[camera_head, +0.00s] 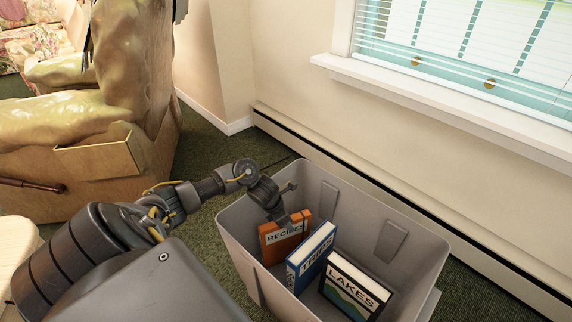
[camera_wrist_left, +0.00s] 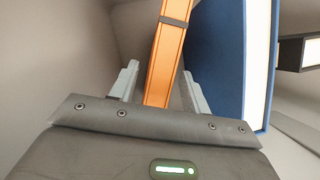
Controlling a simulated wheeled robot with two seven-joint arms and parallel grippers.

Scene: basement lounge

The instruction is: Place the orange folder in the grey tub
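The orange folder (camera_head: 279,243), labelled RECIPES, stands roughly upright inside the grey tub (camera_head: 240,240), at its left end. My left gripper (camera_head: 290,221) reaches down into the tub at the folder's top edge. In the left wrist view, the orange folder (camera_wrist_left: 166,60) lies between the two fingers of my left gripper (camera_wrist_left: 160,68). The fingers are spread, with a visible gap at least on the left side, so the gripper looks open around the folder. My right gripper is not in view.
A blue TRIPS binder (camera_head: 312,258) stands close beside the folder, also in the left wrist view (camera_wrist_left: 215,50). A black LAKES binder (camera_head: 352,290) is farther right in the tub. A wall and baseboard heater (camera_head: 400,210) run behind; an armchair (camera_head: 100,110) stands at left.

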